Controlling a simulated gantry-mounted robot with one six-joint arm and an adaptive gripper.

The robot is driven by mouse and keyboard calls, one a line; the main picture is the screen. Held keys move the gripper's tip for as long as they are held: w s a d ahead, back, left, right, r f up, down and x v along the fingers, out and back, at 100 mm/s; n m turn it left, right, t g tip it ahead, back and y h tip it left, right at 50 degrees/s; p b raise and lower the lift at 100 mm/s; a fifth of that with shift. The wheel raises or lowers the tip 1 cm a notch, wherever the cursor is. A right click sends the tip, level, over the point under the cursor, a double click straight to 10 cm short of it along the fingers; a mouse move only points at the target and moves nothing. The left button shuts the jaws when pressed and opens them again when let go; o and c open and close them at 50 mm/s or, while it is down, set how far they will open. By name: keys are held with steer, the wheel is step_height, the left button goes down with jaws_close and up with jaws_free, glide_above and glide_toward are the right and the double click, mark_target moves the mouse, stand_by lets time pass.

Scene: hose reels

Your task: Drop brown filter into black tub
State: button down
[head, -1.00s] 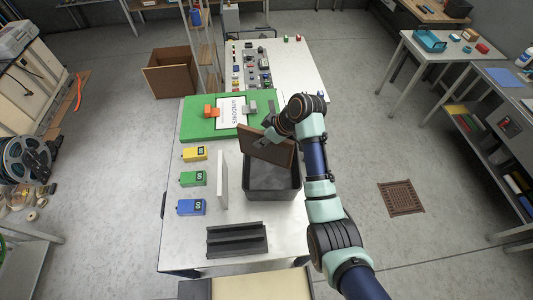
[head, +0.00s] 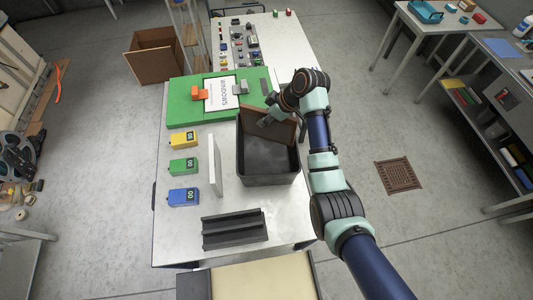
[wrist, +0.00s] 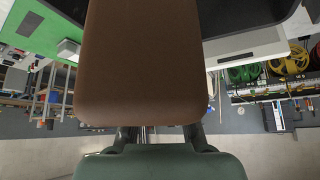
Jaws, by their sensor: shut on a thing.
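The brown filter (head: 268,126) is a flat brown panel, tilted, at the far side of the black tub (head: 268,180). Its lower part appears to be inside the tub's opening, and whether it touches the walls or floor cannot be told. My gripper (head: 268,121) is shut on the filter near its upper edge. In the wrist view the filter (wrist: 138,65) fills the middle and hides the fingertips. The tub stands on the light table, and its visible interior is otherwise empty.
A white upright panel (head: 215,165) stands left of the tub. Yellow (head: 184,140), green (head: 183,167) and blue (head: 184,197) boxes stand farther left. A dark grooved block (head: 234,230) lies in front. A green board (head: 181,101) with a white sheet lies behind.

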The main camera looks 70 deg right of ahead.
steer(key=c, duration=1)
jaws_free()
steer(key=v, duration=1.2)
